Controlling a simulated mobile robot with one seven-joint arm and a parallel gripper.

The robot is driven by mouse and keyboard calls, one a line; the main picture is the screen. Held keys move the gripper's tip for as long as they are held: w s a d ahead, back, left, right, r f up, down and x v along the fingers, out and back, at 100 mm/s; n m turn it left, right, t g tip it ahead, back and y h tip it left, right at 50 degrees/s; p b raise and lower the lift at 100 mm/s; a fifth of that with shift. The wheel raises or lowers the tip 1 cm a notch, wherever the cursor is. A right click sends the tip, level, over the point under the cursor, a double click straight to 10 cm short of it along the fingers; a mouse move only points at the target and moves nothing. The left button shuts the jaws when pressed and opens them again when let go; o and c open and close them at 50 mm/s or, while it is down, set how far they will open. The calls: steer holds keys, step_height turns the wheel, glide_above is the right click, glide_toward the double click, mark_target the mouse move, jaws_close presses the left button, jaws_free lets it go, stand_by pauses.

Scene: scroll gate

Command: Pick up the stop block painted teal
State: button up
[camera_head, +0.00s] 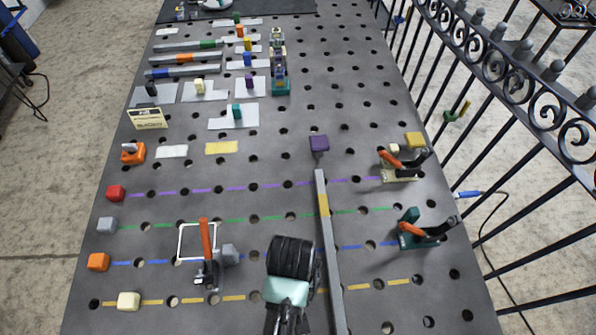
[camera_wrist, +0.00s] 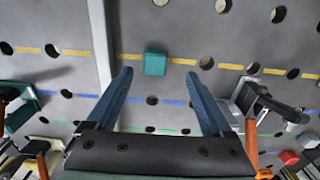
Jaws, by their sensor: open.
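The teal stop block (camera_wrist: 155,63) sits on the yellow dashed line of the perforated table, seen in the wrist view. My gripper (camera_wrist: 159,75) is open, with its two blue fingers on either side of the block in the picture. The block appears just beyond the fingertips, and there is a gap on both sides. The gripper holds nothing. I cannot tell its height above the block. In the head view my own arm covers this spot, so the block and my fingers are hidden there.
A long grey bar (camera_head: 332,258) runs beside the block. A clamp with an orange handle (camera_head: 206,240) stands left of my arm, a teal-based clamp (camera_head: 420,232) right. Cream (camera_head: 129,301) and orange (camera_head: 98,262) blocks lie left; a purple block (camera_head: 319,143) lies beyond the bar's end.

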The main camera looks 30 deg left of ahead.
steer(key=shift+w+f, duration=0.15)
steer(key=shift+f, duration=0.45)
steer(key=shift+w+f, duration=0.15)
steer(key=shift+f, duration=1.15)
steer(key=shift+w+f+p, duration=0.15)
steer(key=shift+f+p, duration=0.1)
steer(key=shift+f, duration=0.75)
steer(key=shift+w+f+p, duration=0.1)
steer(key=shift+f+p, duration=0.1)
steer(key=shift+f, duration=0.75)
jaws_close()
